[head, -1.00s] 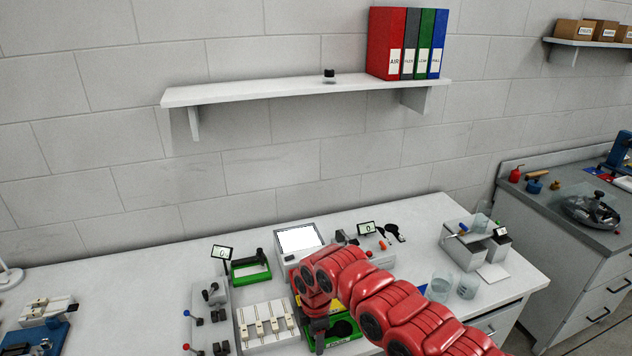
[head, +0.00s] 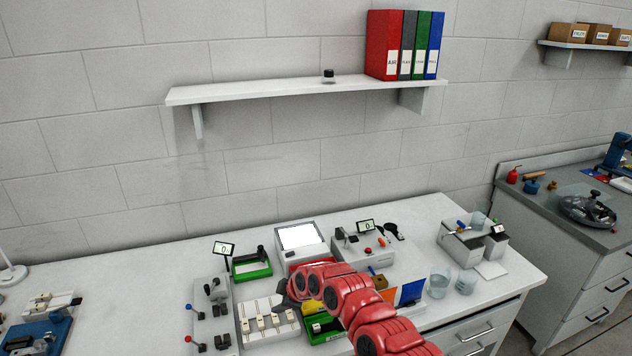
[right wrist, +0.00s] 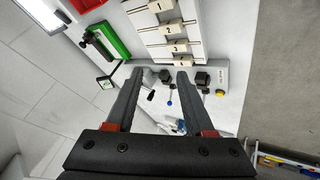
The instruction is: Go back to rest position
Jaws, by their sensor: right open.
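My right arm, red with dark joints, reaches in from the lower right of the head view over the white workbench (head: 130,275). My right gripper (head: 283,293) is small and partly hidden there, near the white fixture with several numbered blocks (head: 268,323). In the right wrist view my right gripper (right wrist: 157,76) is open, with nothing between its two dark fingers. The numbered blocks (right wrist: 167,28) lie beyond its fingertips. My left gripper is in neither view.
A green tray (head: 322,328) is under my right forearm and partly hidden. A green-framed box (head: 250,267), a panel with levers (head: 210,312) and a white-screened device (head: 300,240) stand close by. A shelf with binders (head: 300,90) hangs above.

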